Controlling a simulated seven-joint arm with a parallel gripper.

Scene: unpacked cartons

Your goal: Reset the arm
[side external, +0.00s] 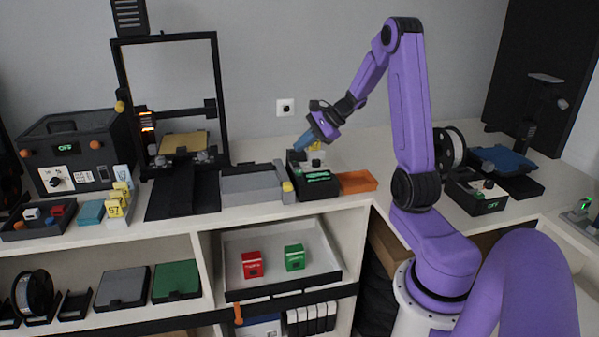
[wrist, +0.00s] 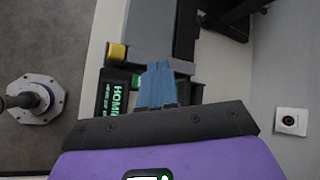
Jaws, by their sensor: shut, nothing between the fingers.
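My gripper (side external: 300,147) has blue fingers that are together, with nothing between them. In the side external view it hangs tilted down just above a small black control box (side external: 316,190) with green lettering. In the wrist view the shut blue fingers (wrist: 158,68) overlap the control box (wrist: 112,92), whose green text begins "HOMI"; the rest is hidden behind the fingers. I cannot tell whether the fingertips touch the box.
A grey block with a yellow end (side external: 255,184) stands left of the box, and an orange tray (side external: 356,181) lies right. A printer with a tall black frame (side external: 215,107) stands further left. A wall socket (side external: 285,108) is behind. A shelf tray (side external: 318,281) below holds red and green blocks.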

